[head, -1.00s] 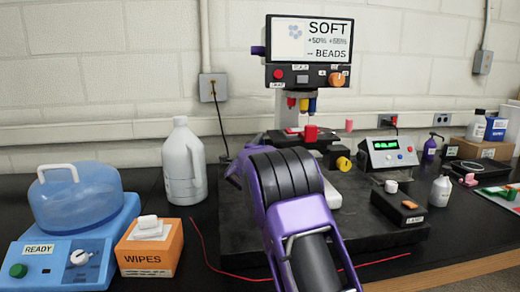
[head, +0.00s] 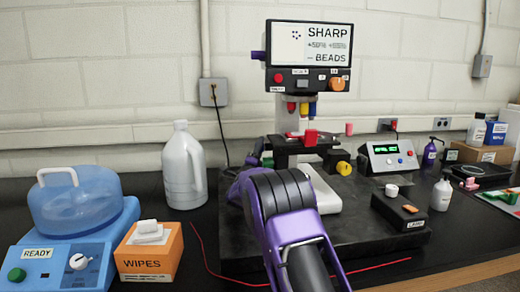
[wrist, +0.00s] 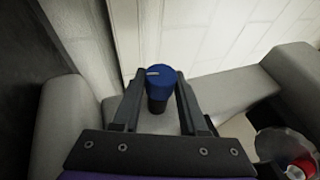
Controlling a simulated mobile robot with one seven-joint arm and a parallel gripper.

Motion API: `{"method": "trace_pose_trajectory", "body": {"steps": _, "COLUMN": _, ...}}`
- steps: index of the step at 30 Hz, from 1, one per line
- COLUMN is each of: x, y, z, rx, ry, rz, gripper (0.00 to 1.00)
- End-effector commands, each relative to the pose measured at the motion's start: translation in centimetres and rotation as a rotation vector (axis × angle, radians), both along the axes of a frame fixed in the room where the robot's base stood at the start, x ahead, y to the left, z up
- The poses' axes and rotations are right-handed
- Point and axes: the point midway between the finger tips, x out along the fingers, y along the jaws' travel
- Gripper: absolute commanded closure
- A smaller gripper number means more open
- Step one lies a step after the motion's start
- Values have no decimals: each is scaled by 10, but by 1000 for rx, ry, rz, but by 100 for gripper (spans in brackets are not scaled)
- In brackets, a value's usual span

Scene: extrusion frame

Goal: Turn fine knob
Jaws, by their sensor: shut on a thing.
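The blue knob (wrist: 161,76), which I take to be the fine knob, has a pale mark on its cap and a dark shaft. In the wrist view it sits between the two fingers of my gripper (wrist: 160,92), which is shut on it. In the head view my arm hides the knob and the fingers, at the left side of the microscope (head: 322,190). The microscope's screen (head: 312,44) reads SHARP and BEADS. A yellow knob (head: 343,168) shows on the microscope's right side.
A white jug (head: 184,168) and an orange wipes box (head: 149,255) stand left of my arm. A black box (head: 400,213), a white bottle (head: 441,192) and a display unit (head: 389,157) stand to the right. A red wire lies along the front.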

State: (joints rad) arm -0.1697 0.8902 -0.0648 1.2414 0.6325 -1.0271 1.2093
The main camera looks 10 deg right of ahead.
Motion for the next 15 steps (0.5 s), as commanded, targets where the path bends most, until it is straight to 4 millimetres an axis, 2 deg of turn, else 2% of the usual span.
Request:
{"method": "trace_pose_trajectory", "body": {"steps": 2, "x": 0, "y": 0, "z": 0, "rx": 0, "ry": 0, "rz": 0, "gripper": 100}}
{"method": "trace_pose_trajectory", "body": {"steps": 3, "x": 0, "y": 0, "z": 0, "rx": 1, "ry": 1, "rz": -1, "gripper": 50}}
{"method": "trace_pose_trajectory", "body": {"steps": 6, "x": 0, "y": 0, "z": 0, "rx": 1, "ry": 1, "rz": -1, "gripper": 32}}
{"method": "trace_pose_trajectory", "body": {"steps": 7, "x": 0, "y": 0, "z": 0, "rx": 1, "ry": 1, "rz": -1, "gripper": 28}}
{"method": "trace_pose_trajectory", "body": {"steps": 15, "x": 0, "y": 0, "z": 0, "rx": 0, "ry": 1, "rz": -1, "gripper": 28}}
